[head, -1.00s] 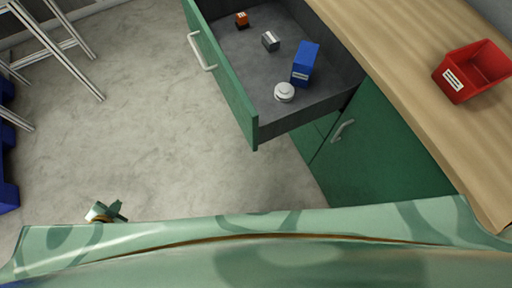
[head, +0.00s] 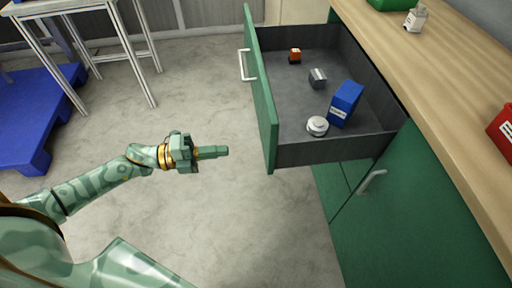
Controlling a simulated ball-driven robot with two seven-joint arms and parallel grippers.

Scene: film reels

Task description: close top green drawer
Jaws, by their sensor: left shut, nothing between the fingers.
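The top green drawer (head: 262,92) is pulled well out of the cabinet, its green front facing left with a pale bar handle (head: 246,66). Inside lie a blue box (head: 345,103), a round white object (head: 317,126), a small grey object (head: 317,78) and a small orange and black object (head: 295,56). My left gripper (head: 222,152) is shut and empty. In the picture it is left of the drawer front's near end, apart from it, pointing right. My right gripper is not in view.
The green cabinet (head: 420,200) has a lower door with a handle (head: 371,181). A wooden counter (head: 450,75) on top carries a red bin (head: 502,130). A blue pallet (head: 35,115) and a white-legged stand (head: 140,60) are at left. The floor between is clear.

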